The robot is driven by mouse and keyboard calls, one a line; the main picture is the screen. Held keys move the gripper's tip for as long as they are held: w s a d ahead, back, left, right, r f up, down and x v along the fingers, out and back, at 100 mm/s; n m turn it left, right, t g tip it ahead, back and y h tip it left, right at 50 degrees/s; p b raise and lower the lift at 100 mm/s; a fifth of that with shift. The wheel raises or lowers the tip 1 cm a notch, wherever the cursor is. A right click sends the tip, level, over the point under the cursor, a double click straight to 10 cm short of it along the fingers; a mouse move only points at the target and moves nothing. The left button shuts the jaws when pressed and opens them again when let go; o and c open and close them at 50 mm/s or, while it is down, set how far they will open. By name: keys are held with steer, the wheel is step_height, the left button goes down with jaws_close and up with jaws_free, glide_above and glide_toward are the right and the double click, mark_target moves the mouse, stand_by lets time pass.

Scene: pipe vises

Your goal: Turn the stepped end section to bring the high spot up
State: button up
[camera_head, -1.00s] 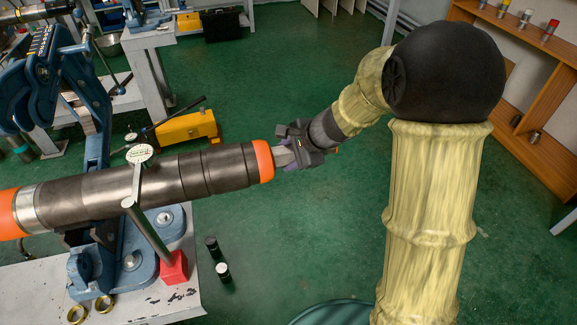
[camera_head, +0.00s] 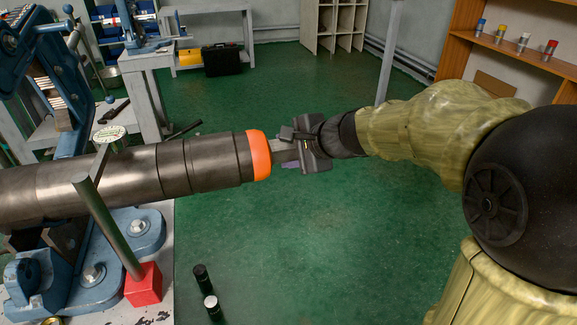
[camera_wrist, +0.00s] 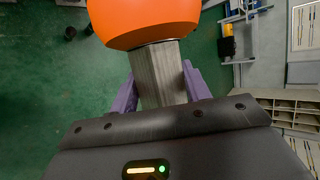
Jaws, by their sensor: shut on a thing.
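The dark metal stepped pipe section (camera_head: 205,163) lies level in the blue pipe vise (camera_head: 60,75) at the left of the head view. It ends in an orange collar (camera_head: 259,155), which fills the top of the wrist view (camera_wrist: 140,18). A grey squared stub (camera_wrist: 158,75) sticks out of the collar. My gripper (camera_head: 287,151) is shut on this stub, with a purple finger on each side of it in the wrist view. A round dial gauge (camera_head: 110,134) sits above the pipe near a post with a red base (camera_head: 143,284). The dial reading is too small to tell.
The vise and gauge stand on a grey bench (camera_head: 165,312). A wooden shelf (camera_head: 520,55) with small cans is at the upper right. The green floor between is clear.

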steer(key=shift+f+t+b, duration=0.4)
steer(key=shift+t+b, duration=0.1)
steer(key=shift+b, duration=1.8)
steer(key=shift+s+r+t+y+b, duration=0.1)
steer(key=shift+r+t+y+b, duration=0.2)
steer(key=shift+b, duration=0.65)
steer(key=o, duration=1)
steer(key=shift+c, duration=0.2)
steer(key=shift+d, duration=0.1)
